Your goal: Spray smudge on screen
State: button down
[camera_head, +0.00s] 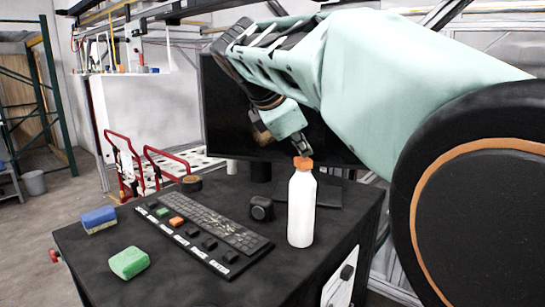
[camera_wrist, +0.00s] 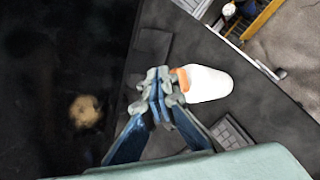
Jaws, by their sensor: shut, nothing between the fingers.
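A white bottle (camera_head: 301,210) with an orange cap (camera_head: 303,163) stands upright on the dark table, with no spray trigger visible. It also shows in the wrist view (camera_wrist: 208,84). The black screen (camera_head: 225,115) stands behind it, partly hidden by my arm. A tan, blurry smudge (camera_wrist: 84,111) shows on the screen in the wrist view. My gripper (camera_head: 303,156) is shut and empty, its tips right by the orange cap. In the wrist view my gripper's (camera_wrist: 160,88) fingertips are together beside the cap; I cannot tell whether they touch it.
A keyboard (camera_head: 210,218) and a labelled button strip (camera_head: 190,243) lie left of the bottle. A small black device (camera_head: 261,208) sits near it. A blue sponge (camera_head: 98,218) and green sponge (camera_head: 129,262) lie at the left. The table's (camera_head: 190,285) front is clear.

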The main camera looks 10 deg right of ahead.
aim_at(303, 159)
jog(key=shift+r+p, duration=0.9)
jog(key=shift+p, duration=0.2)
notch_tip(303, 159, up, 6)
jog(key=p, duration=0.6)
dwell(1.6)
